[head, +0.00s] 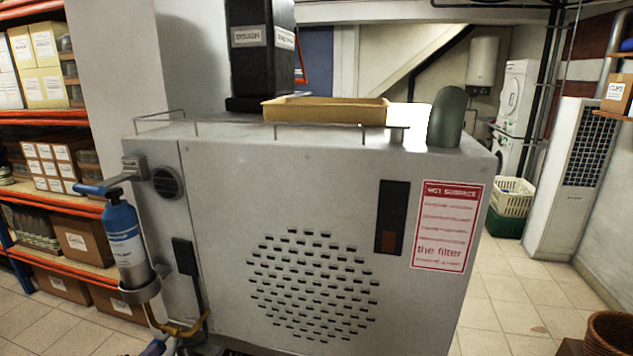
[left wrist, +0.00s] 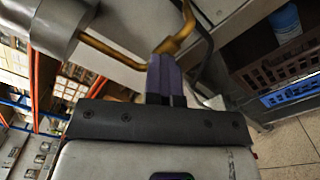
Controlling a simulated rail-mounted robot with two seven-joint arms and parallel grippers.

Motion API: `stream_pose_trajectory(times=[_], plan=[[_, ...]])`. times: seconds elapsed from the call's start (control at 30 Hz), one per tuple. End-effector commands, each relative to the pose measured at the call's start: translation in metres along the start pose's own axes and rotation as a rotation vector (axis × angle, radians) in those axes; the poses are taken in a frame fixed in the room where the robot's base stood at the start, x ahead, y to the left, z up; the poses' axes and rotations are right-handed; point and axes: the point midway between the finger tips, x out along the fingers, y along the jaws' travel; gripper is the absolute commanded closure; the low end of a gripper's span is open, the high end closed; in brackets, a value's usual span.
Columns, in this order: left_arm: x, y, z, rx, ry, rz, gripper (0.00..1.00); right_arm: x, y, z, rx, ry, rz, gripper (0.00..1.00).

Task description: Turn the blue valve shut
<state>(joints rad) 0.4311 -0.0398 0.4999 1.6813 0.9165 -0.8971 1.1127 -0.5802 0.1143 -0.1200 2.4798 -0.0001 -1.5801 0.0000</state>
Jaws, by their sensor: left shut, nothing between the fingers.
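A blue lever handle (head: 92,189) sticks out to the left at the top of a blue and white canister (head: 122,238) at the left end of the grey machine; this lever looks like the blue valve. A grey ring holder (head: 140,291) holds the canister's lower end. A brass pipe (head: 184,330) runs below it and also shows in the left wrist view (left wrist: 112,50). My left gripper (head: 155,347) is low, at the bottom edge, below the lever. Its purple fingers (left wrist: 166,62) are shut and empty, right at the brass fitting; I cannot tell whether they touch.
The grey machine (head: 216,205) fills the middle, with a yellow tray (head: 325,111) and a dark green rounded object (head: 447,117) on top. Shelves with boxes (head: 84,238) stand at the left.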

Motion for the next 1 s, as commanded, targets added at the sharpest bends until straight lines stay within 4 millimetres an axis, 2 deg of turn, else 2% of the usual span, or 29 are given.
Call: stream_pose_trajectory(times=[0.03, 0.6, 1.0], plan=[[0.003, -0.014, -0.002, -0.011, 0.003, -0.028, 1.0, -0.002, 0.0, -0.001, 0.0, 0.0, 0.0, 0.57], [0.003, -0.03, 0.0, -0.013, -0.004, -0.032, 1.0, -0.013, 0.003, -0.004, -0.008, -0.002, 0.006, 0.57], [0.003, -0.035, -0.001, -0.014, -0.005, -0.03, 1.0, -0.015, 0.003, -0.004, -0.008, -0.002, 0.007, 0.57]])
